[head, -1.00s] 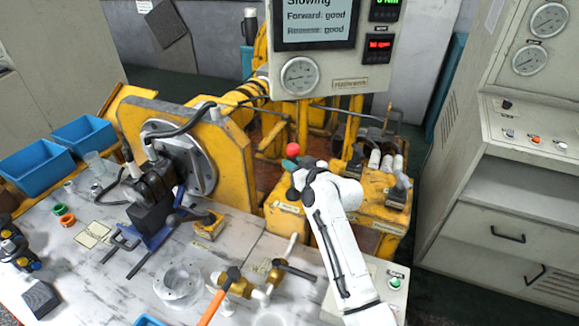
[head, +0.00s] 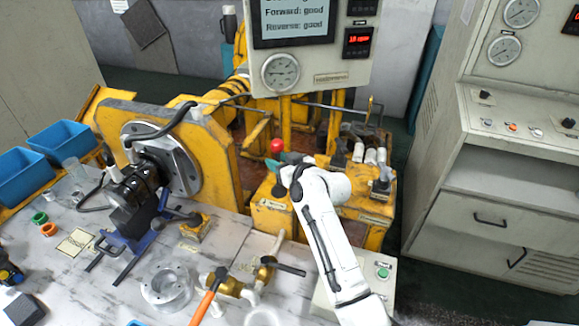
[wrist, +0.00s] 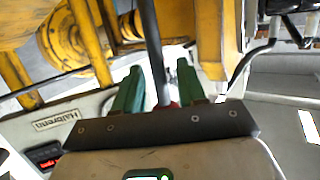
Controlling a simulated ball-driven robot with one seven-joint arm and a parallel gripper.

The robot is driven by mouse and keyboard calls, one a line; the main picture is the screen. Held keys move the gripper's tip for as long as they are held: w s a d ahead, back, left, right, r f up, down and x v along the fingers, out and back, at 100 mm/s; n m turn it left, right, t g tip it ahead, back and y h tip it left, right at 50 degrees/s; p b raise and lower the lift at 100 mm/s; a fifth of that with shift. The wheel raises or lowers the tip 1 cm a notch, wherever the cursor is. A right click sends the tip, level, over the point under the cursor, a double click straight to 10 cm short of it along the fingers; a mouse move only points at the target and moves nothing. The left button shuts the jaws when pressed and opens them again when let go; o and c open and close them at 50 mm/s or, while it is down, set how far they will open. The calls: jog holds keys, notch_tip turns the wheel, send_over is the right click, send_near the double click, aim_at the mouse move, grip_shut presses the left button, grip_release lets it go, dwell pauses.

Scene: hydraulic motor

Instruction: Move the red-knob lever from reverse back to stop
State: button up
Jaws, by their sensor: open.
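The red knob (head: 277,146) of the lever stands above a yellow control box (head: 272,212), at the centre of the head view. My gripper (head: 290,160) is just right of and below the knob, partly hidden by my white wrist. In the wrist view, my gripper's two green fingers (wrist: 158,82) are spread apart. A dark lever shaft (wrist: 154,45) runs between them, with a small bit of red at its near end. I cannot tell whether either finger touches it. The lever's base is hidden behind my wrist.
A display panel (head: 348,72) reads "Forward: good, Reverse: good" above a pressure gauge (head: 281,72). Other dark levers (head: 382,180) stand to the right of my gripper. The motor (head: 135,190) and valve parts (head: 255,285) occupy the bench left and in front. A grey cabinet (head: 480,190) stands right.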

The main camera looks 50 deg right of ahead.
jog(key=b+v, duration=0.1)
jog(key=v, duration=0.9)
jog(key=shift+f, duration=0.1)
jog(key=s+a+f+g+y, duration=0.1)
jog(key=s+a+f+g, duration=0.1)
jog(key=s+a+f, duration=0.1)
jog(key=s+a+f+n+g+y, duration=0.1)
jog(key=s+a+f+g, duration=0.1)
jog(key=a+f, duration=0.3)
jog(key=s+a+f+n+g+y, duration=0.1)
jog(key=s+a+f+g, duration=0.1)
jog(key=s+a+f, duration=0.2)
jog(key=shift+s+a+f, duration=0.1)
jog(key=shift+a, duration=0.3)
jog(key=s+a+f+g, duration=0.2)
jog(key=s+a+g, duration=0.1)
jog(key=s, duration=0.5)
jog(key=s+a+f+g, duration=0.3)
jog(key=s+a+g, duration=0.1)
jog(key=s, duration=0.4)
jog(key=shift+s+g, duration=0.3)
jog(key=shift+s, duration=0.05)
dwell(0.6)
